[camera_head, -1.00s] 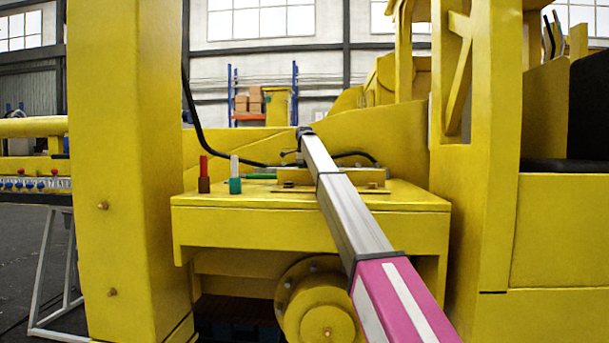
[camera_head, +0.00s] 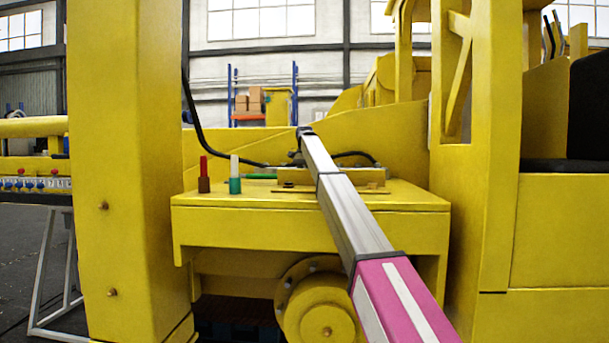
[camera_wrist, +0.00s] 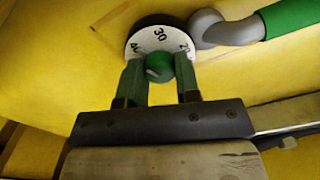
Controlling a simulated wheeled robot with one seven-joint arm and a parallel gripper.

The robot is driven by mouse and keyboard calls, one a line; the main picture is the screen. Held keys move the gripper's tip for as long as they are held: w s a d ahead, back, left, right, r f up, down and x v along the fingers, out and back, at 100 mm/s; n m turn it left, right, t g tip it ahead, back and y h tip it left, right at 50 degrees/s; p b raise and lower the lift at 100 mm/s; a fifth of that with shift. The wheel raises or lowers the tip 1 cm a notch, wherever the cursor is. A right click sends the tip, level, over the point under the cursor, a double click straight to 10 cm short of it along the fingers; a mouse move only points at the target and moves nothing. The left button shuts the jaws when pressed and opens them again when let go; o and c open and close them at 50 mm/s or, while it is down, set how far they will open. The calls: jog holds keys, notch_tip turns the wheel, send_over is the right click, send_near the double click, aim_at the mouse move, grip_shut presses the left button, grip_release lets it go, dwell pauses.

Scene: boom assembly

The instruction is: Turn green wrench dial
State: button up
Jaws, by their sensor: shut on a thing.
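In the wrist view, a round white dial (camera_wrist: 145,42) with black numbers 40, 30 and 20 sits on a yellow surface. A green knob (camera_wrist: 159,66) is at its centre. My gripper (camera_wrist: 160,72) has one green finger on each side of the knob and is shut on it. A wrench with a grey head (camera_wrist: 211,28) and green handle (camera_wrist: 293,17) lies to the upper right, its head against the dial's edge. In the head view, the green handle (camera_head: 262,177) shows on the yellow platform (camera_head: 290,215). My arm hides the dial there.
A red-topped peg (camera_head: 204,175) and a white-topped green peg (camera_head: 235,175) stand upright on the platform left of my arm. A thick yellow post (camera_head: 125,170) rises at the left, and another yellow upright (camera_head: 500,150) at the right. A black hose (camera_head: 205,140) runs behind.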

jog(key=shift+n, duration=0.3)
jog(key=o, duration=0.9)
jog(key=shift+r, duration=0.1)
